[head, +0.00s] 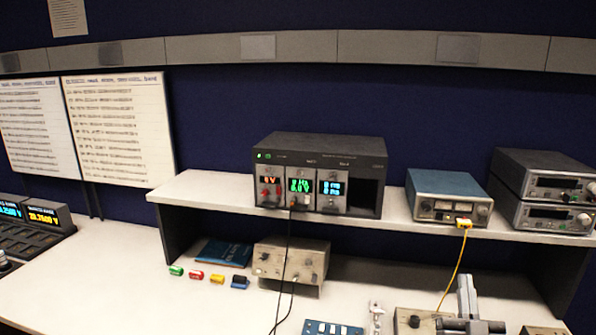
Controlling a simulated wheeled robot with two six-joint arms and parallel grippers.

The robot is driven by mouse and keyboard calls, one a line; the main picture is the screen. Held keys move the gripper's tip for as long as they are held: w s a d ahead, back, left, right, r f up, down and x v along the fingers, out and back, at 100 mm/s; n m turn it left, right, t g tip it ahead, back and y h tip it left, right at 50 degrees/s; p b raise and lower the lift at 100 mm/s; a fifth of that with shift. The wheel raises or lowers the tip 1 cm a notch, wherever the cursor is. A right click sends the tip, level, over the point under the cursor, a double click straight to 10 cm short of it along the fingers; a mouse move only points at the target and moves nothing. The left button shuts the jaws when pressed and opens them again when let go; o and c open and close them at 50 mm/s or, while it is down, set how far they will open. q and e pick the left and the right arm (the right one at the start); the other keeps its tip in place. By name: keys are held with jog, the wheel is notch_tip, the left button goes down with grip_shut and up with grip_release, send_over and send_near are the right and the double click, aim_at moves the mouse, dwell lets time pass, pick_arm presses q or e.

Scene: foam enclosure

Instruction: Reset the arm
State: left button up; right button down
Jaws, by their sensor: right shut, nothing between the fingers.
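My right gripper (466,288) shows at the bottom right, in front of the shelf. Its grey fingers point up and away and are shut, with nothing held between them. Its dark body is cut off by the lower picture edge. My left gripper is not in view.
A raised white shelf (400,228) holds a black instrument rack (320,148), a blue-grey meter (447,197) and stacked units (545,190). A yellow cable (456,268) hangs near my right gripper. A beige box (292,262) and small coloured blocks (216,278) stand below. The left bench front is clear.

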jog(key=s+a+f+n+g+y, duration=0.25)
jog(key=s+f+g, duration=0.3)
jog(key=f, duration=0.35)
jog(key=s+a+f+n+g+y, duration=0.2)
jog(key=s+a+f+g+y, duration=0.15)
jog(key=f+g, duration=0.4)
jog(key=s+d+f+m+g+h, duration=0.2)
jog(key=s+f+g, duration=0.25)
jog(key=s, duration=0.65)
jog(key=s+d+f+m+g+h, duration=0.1)
jog(key=s+d+f+m+g, duration=0.25)
jog(key=s, duration=0.75)
notch_tip(320, 180, down, 32)
jog(key=n+g+b, duration=0.2)
jog(key=b, duration=0.4)
pick_arm(q)
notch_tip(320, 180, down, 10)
jog(key=b, duration=0.4)
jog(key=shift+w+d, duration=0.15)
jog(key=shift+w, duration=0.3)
pick_arm(e)
jog(key=s+f+g, duration=0.1)
jog(key=s+f, duration=1.4)
jog(key=f, duration=0.4)
jog(key=shift+s+a+f+y, duration=0.25)
jog(key=shift+a+f+y, duration=0.05)
jog(key=shift+a+f, duration=0.1)
